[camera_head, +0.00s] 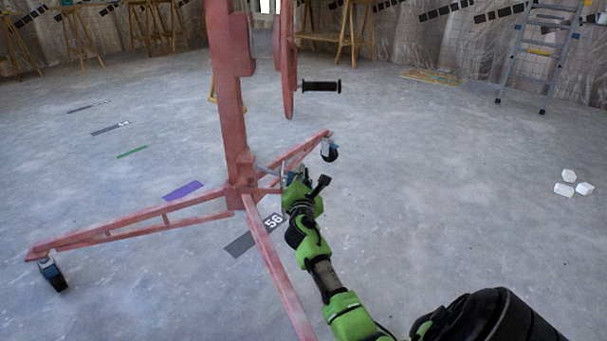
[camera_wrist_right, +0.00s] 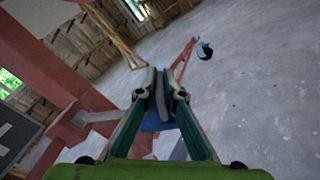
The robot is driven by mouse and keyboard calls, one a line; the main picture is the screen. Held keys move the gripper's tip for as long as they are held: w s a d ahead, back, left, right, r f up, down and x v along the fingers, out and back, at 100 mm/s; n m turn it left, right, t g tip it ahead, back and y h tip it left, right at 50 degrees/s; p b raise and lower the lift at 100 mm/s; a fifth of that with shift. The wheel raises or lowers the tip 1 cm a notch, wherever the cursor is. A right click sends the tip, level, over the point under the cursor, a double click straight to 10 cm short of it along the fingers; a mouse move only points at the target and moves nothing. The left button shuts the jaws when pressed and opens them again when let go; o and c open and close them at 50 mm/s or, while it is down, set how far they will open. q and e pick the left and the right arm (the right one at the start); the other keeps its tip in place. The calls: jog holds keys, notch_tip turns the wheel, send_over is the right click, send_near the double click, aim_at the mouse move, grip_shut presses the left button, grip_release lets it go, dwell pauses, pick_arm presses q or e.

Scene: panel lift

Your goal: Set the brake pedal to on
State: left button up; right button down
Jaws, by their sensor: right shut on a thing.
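The red panel lift (camera_head: 228,100) stands upright on legs with casters. My right gripper (camera_head: 290,178) is low beside the foot of its column, on the right. In the right wrist view my right gripper (camera_wrist_right: 160,95) has its fingers closed together around a thin grey piece, which I take to be the brake pedal (camera_wrist_right: 160,100). The fingers hide much of it, and its on or off position cannot be told. A grey metal bar (camera_wrist_right: 98,117) juts from the red base next to the fingers. My left gripper is not in view.
Red legs spread over the floor, with a caster (camera_head: 329,151) beyond my gripper and another caster (camera_head: 52,273) at left. A black crank handle (camera_head: 321,87) sticks out above. White blocks (camera_head: 569,175) lie at right near a ladder (camera_head: 540,55). The floor between is clear.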

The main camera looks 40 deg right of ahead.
jog(key=shift+a+f, duration=0.2)
dwell(0.3)
jog(key=c, duration=2.2)
grip_release()
jog(key=shift+w, duration=0.1)
jog(key=v, duration=1.2)
jog(key=shift+r, duration=0.1)
